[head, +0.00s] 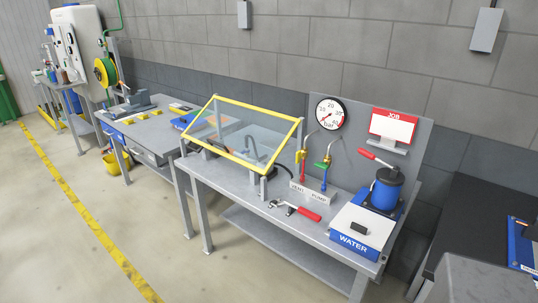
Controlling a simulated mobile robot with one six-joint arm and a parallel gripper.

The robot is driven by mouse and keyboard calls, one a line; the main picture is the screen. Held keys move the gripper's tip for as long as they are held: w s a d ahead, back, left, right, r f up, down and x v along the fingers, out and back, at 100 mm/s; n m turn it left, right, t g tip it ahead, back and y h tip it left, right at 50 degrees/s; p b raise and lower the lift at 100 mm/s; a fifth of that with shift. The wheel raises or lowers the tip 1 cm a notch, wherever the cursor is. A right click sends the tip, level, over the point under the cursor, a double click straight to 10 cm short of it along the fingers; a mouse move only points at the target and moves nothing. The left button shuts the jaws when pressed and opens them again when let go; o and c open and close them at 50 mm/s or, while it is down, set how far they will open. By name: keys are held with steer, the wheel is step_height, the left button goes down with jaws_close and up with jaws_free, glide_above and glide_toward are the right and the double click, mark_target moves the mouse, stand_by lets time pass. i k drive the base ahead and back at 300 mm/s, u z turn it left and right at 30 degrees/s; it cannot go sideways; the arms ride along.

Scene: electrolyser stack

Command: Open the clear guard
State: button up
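The clear guard (243,129) is a see-through panel in a yellow frame, on the left part of the grey bench in the middle of the head view. It is tilted, with its far edge higher than its near edge, and spans the space above the bench top. Grey posts stand beneath its edges. A grey bent tube (257,150) and a dark hose show through or beside it. I cannot make out a hinge or a latch. My gripper is not in view.
Another bench (150,145) adjoins at left. The floor in front (125,215) is clear.

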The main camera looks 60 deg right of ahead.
mark_target(297, 121)
steer(key=z, duration=4.8)
steer(key=i, duration=0.15)
steer(key=u, duration=2.8)
steer(key=k, duration=0.95)
steer(key=u, duration=0.2)
steer(key=i, duration=0.65)
